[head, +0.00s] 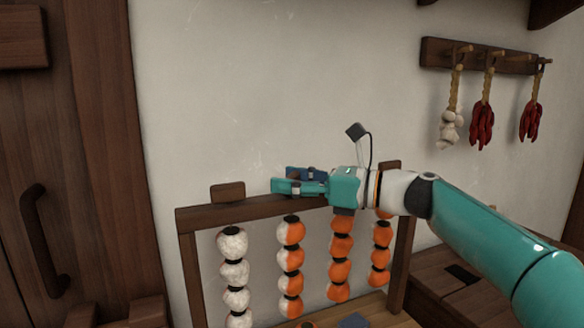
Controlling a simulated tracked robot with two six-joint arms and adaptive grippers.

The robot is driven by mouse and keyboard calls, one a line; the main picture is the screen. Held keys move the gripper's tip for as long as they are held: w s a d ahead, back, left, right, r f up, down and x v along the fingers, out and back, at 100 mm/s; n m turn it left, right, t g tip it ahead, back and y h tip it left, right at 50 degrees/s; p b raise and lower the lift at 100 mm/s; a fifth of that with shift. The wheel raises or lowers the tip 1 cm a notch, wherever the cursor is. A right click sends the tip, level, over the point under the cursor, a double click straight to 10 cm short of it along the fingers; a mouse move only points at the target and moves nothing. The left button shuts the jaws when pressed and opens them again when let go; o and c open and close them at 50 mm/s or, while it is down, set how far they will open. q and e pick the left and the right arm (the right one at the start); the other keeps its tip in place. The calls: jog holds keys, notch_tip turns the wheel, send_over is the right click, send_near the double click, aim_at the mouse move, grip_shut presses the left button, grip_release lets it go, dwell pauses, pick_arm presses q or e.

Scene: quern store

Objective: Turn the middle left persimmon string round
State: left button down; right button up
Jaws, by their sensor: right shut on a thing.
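A dark wooden rack (250,211) holds a row of hanging persimmon strings. The middle left persimmon string (290,257) shows white on its left side and orange on its right. My right gripper (290,184) is at the top rail directly above this string, shut on its top piece, which the fingers hide. The far left string (233,272) shows white. The middle right string (340,262) shows mostly orange, its top partly behind my gripper. The far right string (381,255) shows orange with a little white. My left gripper is not in view.
Wooden tabs stand on the rail above the far left string (227,192) and at the right end (391,165). A wall peg rail (480,56) holds garlic and red chillies. A wooden door (80,130) is at left. The wall above the rack is clear.

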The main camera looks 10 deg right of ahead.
dwell(0.5)
jog(key=o, duration=1.2)
jog(key=shift+c, duration=0.2)
